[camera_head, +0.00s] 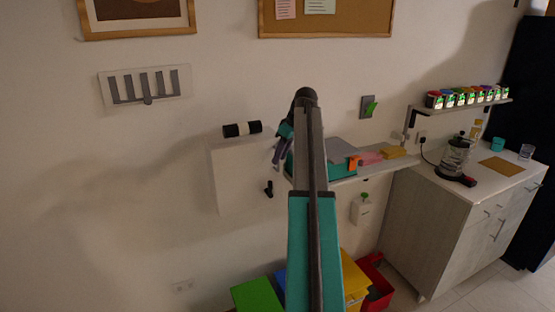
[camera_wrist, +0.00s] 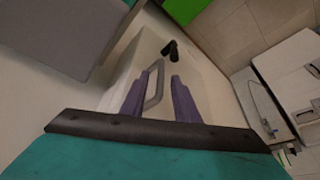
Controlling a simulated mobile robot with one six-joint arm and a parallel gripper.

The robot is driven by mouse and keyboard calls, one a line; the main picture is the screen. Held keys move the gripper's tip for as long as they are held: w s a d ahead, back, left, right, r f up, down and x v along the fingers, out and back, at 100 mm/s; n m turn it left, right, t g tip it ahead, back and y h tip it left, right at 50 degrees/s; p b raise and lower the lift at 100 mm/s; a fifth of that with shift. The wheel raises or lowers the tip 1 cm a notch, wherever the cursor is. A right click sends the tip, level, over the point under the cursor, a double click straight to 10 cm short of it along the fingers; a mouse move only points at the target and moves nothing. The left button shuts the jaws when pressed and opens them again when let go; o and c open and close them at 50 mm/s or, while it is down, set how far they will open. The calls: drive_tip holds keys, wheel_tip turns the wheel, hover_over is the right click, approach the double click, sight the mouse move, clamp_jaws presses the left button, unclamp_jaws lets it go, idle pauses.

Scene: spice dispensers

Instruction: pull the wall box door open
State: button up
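The white wall box (camera_head: 232,180) hangs on the wall left of my arm in the head view. Its pale face (camera_wrist: 205,82) fills the middle of the wrist view, and I see no clear gap at a door edge. A grey loop handle (camera_wrist: 153,88) stands between the two purple fingers of my gripper (camera_wrist: 160,78). The fingers are apart, with space visible beside the handle, so the gripper looks open around it. In the head view my gripper (camera_head: 282,147) is at the box's right side, and the arm hides the handle there.
A small black lever (camera_head: 269,188) is on the box face; a dark lever also shows in the wrist view (camera_wrist: 170,50). A black-and-white roll (camera_head: 242,129) lies on top of the box. A shelf (camera_head: 345,178) with items is close on the right. Coloured bins (camera_head: 258,296) stand below.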

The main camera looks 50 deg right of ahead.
drive_tip(key=shift+x, duration=1.35)
clamp_jaws()
drive_tip(key=shift+a, duration=0.1)
drive_tip(key=shift+s, duration=0.15)
